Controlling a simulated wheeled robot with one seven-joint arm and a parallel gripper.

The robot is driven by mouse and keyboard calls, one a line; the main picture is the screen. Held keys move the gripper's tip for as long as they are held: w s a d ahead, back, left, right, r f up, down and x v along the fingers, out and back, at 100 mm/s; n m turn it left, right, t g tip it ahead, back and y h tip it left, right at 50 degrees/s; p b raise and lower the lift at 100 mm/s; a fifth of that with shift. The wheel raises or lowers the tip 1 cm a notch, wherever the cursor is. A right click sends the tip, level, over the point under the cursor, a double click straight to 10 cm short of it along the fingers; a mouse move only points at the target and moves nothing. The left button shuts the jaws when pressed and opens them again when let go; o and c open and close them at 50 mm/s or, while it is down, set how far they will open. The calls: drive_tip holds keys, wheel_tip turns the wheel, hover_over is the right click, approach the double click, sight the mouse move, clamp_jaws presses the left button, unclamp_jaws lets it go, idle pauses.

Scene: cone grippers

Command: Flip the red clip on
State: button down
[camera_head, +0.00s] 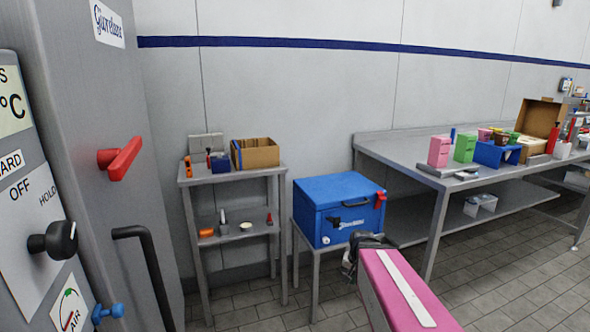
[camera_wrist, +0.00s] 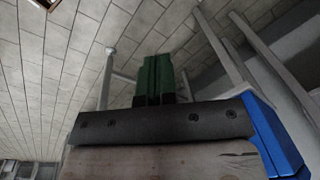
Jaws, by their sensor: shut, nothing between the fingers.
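A blue box (camera_head: 338,210) with a hinged lid stands on a small metal stand. A red clip (camera_head: 381,199) is on its right front edge, near the lid seam. A black latch (camera_head: 335,222) is on the front face. My gripper (camera_head: 349,262) is at the end of my pink and white arm, low in front of the box's right side, below the red clip and apart from it as far as I can tell. In the wrist view its green fingers (camera_wrist: 160,78) are together with nothing between them. The blue box (camera_wrist: 275,140) shows there at the lower right; the clip does not.
A grey cabinet at the left has a red lever (camera_head: 121,158), a black knob (camera_head: 60,240) and a black handle (camera_head: 143,265). A small shelf (camera_head: 236,177) stands left of the box. A long metal table (camera_head: 405,150) stands right. Tiled floor (camera_head: 520,290) is open at the lower right.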

drive_tip(key=s+a+f+n+g+h, duration=0.1)
drive_tip(key=s+a+f+n, duration=0.1)
drive_tip(key=s+n, duration=0.2)
drive_tip(key=w+m+t+y, duration=0.2)
drive_tip(key=w+y, duration=0.4)
drive_tip(key=w, duration=0.2)
drive_tip(key=m+t+y, duration=0.1)
drive_tip(key=m+t, duration=1.1)
drive_tip(key=t, duration=0.6)
approach(384, 199)
drive_tip(key=x, duration=0.7)
drive_tip(key=shift+w, duration=0.25)
drive_tip(key=shift+r+g, duration=0.1)
drive_tip(key=shift+g, duration=0.2)
